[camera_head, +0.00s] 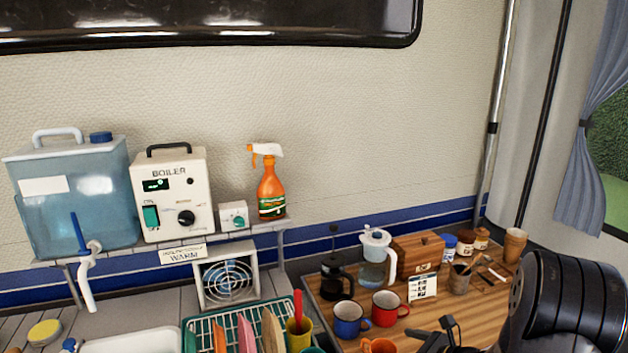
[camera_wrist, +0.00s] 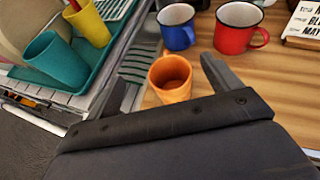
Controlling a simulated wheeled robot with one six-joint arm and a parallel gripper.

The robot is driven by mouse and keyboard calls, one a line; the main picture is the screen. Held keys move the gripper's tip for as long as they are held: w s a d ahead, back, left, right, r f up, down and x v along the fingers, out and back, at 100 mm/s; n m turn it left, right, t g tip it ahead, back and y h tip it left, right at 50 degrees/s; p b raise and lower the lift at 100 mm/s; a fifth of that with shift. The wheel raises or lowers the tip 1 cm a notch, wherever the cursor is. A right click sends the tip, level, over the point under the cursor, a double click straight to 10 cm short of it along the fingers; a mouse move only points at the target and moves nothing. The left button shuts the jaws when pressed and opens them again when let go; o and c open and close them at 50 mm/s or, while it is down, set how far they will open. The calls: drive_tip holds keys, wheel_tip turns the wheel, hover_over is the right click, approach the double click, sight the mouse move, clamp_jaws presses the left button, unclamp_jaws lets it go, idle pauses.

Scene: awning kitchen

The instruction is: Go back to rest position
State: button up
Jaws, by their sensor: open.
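My gripper (camera_wrist: 165,92) is open in the wrist view, its two fingers spread apart. An orange cup (camera_wrist: 171,80) stands upright between and just beyond the fingers, near the counter's front edge; I cannot tell whether either finger touches it. In the head view the gripper (camera_head: 436,338) is low at the bottom edge, to the right of the orange cup (camera_head: 379,346), which is cut off by the frame. My dark arm fills the lower right corner there.
A blue mug (camera_head: 350,319) and a red mug (camera_head: 388,308) stand just behind the orange cup. A green dish rack (camera_head: 190,332) with plates and cups is to the left. A coffee pot (camera_head: 336,280) and wooden box (camera_head: 418,254) stand farther back.

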drive_tip(key=s+a+r+n+g+y+p, duration=0.1)
drive_tip(key=a+r+n+g+y+p, duration=0.1)
drive_tip(key=a+p, duration=0.3)
drive_tip(key=shift+s+a+r+p, duration=0.25)
drive_tip(key=shift+r+p, duration=0.55)
drive_tip(key=shift+p, duration=0.6)
